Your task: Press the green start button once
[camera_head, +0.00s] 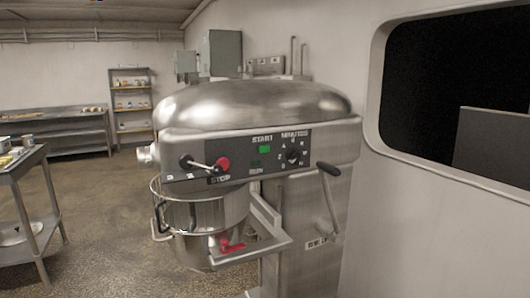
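The green start button (264,149) is on the dark control panel (235,157) on the front of a large steel mixer (255,105). It is small and square and sits under the word START. A red stop button (223,164) is to its left and lower, above the word STOP. A round black minutes dial (293,155) is to its right. Neither of my grippers is in view, and nothing covers the green button.
The mixer's steel bowl (205,215) hangs below the panel, and a lever with a black handle (328,169) sticks out at right. A steel table (22,170) stands at left, shelves (131,105) at the back. Floor (105,200) between table and mixer is clear.

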